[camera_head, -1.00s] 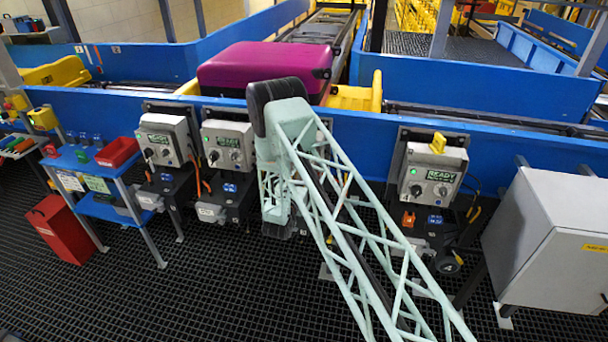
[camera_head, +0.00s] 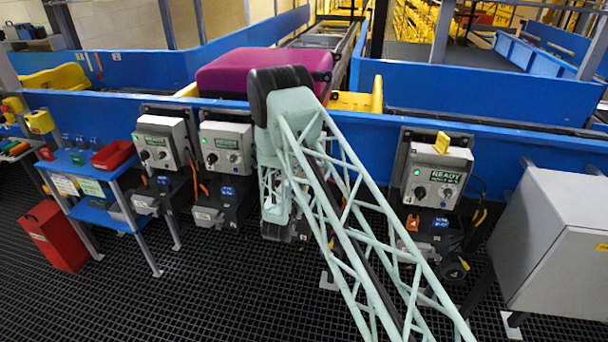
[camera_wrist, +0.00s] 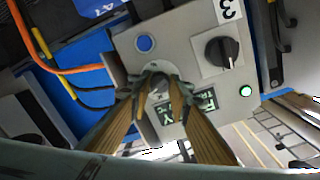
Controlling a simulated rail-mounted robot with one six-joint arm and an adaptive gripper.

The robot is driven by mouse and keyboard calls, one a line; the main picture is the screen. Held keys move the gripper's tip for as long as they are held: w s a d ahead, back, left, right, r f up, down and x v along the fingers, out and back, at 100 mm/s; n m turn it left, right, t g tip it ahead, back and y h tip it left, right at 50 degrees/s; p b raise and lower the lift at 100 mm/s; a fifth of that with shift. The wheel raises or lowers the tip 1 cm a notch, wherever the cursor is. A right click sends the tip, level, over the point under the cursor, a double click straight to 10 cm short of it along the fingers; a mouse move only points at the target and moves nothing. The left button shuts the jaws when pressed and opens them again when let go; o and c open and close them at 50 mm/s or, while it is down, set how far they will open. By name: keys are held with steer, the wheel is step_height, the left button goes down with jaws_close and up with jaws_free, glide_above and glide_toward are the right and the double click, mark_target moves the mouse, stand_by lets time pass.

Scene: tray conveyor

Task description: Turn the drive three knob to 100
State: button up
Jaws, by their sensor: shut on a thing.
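The drive three control box (camera_wrist: 185,60) is in the wrist view, turned nearly upside down, with a "3" label at its top right. It carries a black selector knob (camera_wrist: 222,52), a blue button (camera_wrist: 145,44), a lit indicator (camera_wrist: 245,91) and a green display (camera_wrist: 205,99). My gripper (camera_wrist: 160,84) is at the box face, its fingers closed together on a small grey round knob (camera_wrist: 155,73) left of the selector. The fingers hide most of this knob and part of the display, so its setting cannot be read. In the head view my arm hides this box.
Other drive boxes stand left (camera_head: 163,142) (camera_head: 226,146) and right (camera_head: 436,177) of my arm. A magenta suitcase (camera_head: 262,70) lies on the conveyor behind the blue wall. A blue stand (camera_head: 85,165), a red bin (camera_head: 57,237) and a grey cabinet (camera_head: 555,245) are at the sides.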

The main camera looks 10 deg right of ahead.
stand_by(0.3)
steer(key=o, duration=0.9)
steer(key=shift+s, duration=0.1)
steer(key=shift+v, duration=5.9)
steer(key=shift+r, duration=0.15)
